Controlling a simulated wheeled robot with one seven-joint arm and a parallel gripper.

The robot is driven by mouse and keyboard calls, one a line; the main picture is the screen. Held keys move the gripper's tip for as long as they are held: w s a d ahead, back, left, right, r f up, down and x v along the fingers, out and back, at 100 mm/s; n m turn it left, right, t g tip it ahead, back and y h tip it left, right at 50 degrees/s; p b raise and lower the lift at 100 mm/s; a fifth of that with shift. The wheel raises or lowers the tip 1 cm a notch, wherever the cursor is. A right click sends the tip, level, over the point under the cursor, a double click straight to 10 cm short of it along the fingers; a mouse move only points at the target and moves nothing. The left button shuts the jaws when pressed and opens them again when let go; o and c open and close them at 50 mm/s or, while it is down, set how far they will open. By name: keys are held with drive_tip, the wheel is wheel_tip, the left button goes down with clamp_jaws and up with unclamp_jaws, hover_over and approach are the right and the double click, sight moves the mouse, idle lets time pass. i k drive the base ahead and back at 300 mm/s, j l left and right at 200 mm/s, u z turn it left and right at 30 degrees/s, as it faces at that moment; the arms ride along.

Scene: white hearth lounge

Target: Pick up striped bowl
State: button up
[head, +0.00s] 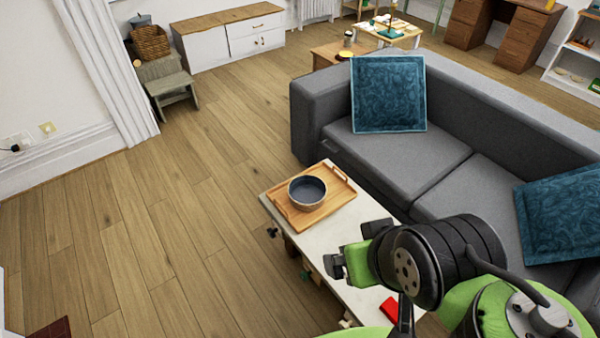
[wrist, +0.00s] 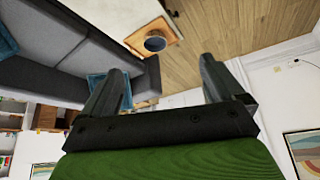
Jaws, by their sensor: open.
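A bowl (head: 307,192) with a dark blue inside and a lighter outer wall sits upright on a wooden tray (head: 335,200). The tray lies at the far end of a white-topped low table (head: 352,240). My gripper (head: 334,268) is at the table's left side, nearer to me than the bowl and apart from it. In the wrist view the gripper (wrist: 160,85) is open and empty, its two fingers wide apart. The bowl also shows there (wrist: 155,43), small and beyond the fingertips, on the tray (wrist: 172,32). Stripes on the bowl are too small to tell.
A grey sofa (head: 395,160) with blue cushions (head: 388,95) stands right behind the table. A red item (head: 389,309) lies on the table near my arm. The wooden floor (head: 170,220) left of the table is clear.

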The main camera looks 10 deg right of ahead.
sight(306, 192)
drive_tip(key=i+j, duration=0.15)
drive_tip(key=j, duration=0.2)
drive_tip(key=i+j, duration=0.1)
drive_tip(key=j, duration=0.3)
drive_tip(key=i+j, duration=0.15)
drive_tip(key=j, duration=0.2)
drive_tip(key=i+j, duration=0.15)
drive_tip(key=j, duration=0.2)
drive_tip(key=i, duration=0.95)
drive_tip(key=i+l, duration=0.25)
drive_tip(key=l, duration=0.1)
